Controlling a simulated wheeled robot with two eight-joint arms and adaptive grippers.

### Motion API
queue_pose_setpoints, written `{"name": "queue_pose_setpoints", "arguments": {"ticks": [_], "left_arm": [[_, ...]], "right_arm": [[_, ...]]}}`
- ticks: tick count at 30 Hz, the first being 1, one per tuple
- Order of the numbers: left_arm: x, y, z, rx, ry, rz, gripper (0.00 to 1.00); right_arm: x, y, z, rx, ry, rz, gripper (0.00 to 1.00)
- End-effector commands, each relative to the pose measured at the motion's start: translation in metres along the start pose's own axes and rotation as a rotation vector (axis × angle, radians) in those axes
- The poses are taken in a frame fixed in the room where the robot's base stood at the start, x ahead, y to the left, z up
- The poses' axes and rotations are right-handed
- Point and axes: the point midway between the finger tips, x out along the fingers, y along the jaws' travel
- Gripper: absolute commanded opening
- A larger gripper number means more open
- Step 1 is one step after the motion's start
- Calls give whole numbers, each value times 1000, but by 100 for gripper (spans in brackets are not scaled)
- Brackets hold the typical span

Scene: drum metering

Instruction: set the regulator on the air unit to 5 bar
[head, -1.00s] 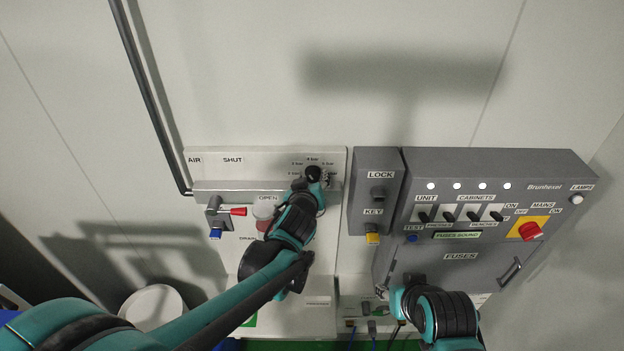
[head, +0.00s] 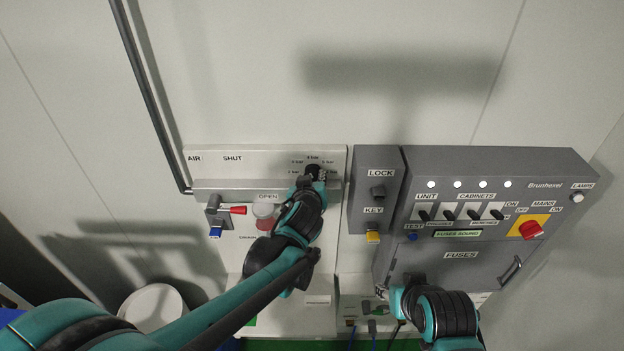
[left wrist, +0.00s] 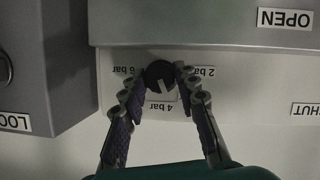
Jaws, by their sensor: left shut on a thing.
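The regulator knob (left wrist: 160,74) is round and black, with a pale pointer line, on the air unit (head: 212,168). Labels for 2 bar (left wrist: 203,72), 4 bar (left wrist: 162,107) and 6 bar (left wrist: 123,70) surround it, upside down in the left wrist view. The pointer lies towards the 4 bar side; its exact reading is unclear. My left gripper (left wrist: 161,80) is shut on the knob, one finger on each side. In the head view the left gripper (head: 316,176) hides most of the knob. My right gripper (head: 401,296) is low in front of the fuse box, its jaws unclear.
A red-handled valve (head: 236,211) and a round red-and-white part (head: 264,215) sit left of my left gripper. The grey lock box (head: 377,162) stands close on the right, beside the switch panel (head: 500,170). The wall above is clear.

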Motion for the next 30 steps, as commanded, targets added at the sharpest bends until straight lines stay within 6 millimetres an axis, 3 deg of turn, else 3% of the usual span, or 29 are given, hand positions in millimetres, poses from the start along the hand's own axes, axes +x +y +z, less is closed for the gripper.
{"name": "queue_pose_setpoints", "arguments": {"ticks": [30], "left_arm": [[3, 6, 4, 858, 3, -353, 1]], "right_arm": [[47, 0, 34, 0, 0, 0, 40]]}}
